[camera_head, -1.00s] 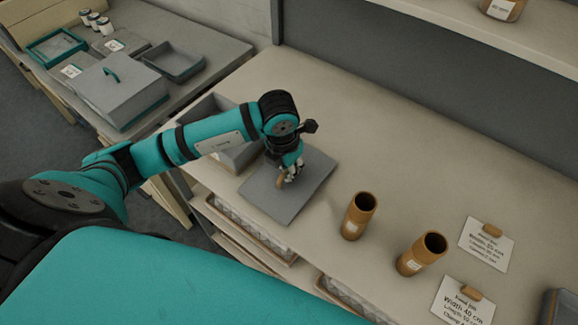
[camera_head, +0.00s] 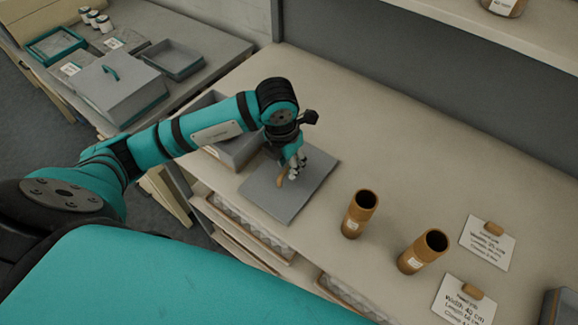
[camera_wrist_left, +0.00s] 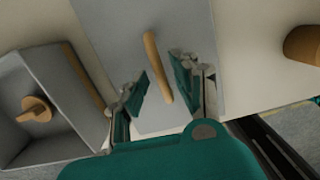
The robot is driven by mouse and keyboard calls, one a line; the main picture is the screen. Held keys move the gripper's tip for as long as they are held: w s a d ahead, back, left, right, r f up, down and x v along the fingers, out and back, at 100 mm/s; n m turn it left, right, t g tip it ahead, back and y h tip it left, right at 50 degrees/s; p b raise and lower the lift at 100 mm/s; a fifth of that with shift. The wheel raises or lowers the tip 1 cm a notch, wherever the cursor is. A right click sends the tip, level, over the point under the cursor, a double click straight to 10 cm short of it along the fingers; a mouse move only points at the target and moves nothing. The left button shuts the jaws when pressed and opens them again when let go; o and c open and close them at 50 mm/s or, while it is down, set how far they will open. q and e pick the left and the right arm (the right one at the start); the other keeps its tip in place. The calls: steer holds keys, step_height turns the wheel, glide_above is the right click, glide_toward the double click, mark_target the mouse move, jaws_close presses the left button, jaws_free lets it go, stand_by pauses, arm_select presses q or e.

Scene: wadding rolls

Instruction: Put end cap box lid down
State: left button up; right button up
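The grey end cap box lid (camera_head: 265,192) lies flat on the worktop in the head view. Its wooden handle (camera_head: 282,180) points up under my left gripper (camera_head: 294,168). The left wrist view shows the lid (camera_wrist_left: 125,40) with the handle (camera_wrist_left: 153,50) between the two spread fingers of that gripper (camera_wrist_left: 160,76), with a gap on each side. The open grey end cap box (camera_head: 236,150) stands beside the lid, partly hidden by my left arm. In the wrist view the box (camera_wrist_left: 65,140) holds a piece with a wooden knob (camera_wrist_left: 37,112). My right gripper is out of view.
Label cards (camera_head: 486,246) (camera_head: 464,304) lie farther right. The worktop behind the lid is clear. A side table (camera_head: 205,70) with trays and a lidded box is at upper left.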

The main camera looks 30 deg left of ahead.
mark_target(285, 170)
arm_select(q)
step_height(285, 170, up, 10)
steer(key=s+b, duration=0.1)
steer(key=b, duration=0.1)
steer(key=shift+s+a, duration=0.15)
steer(key=shift+a, duration=0.05)
steer(key=shift+f, duration=0.1)
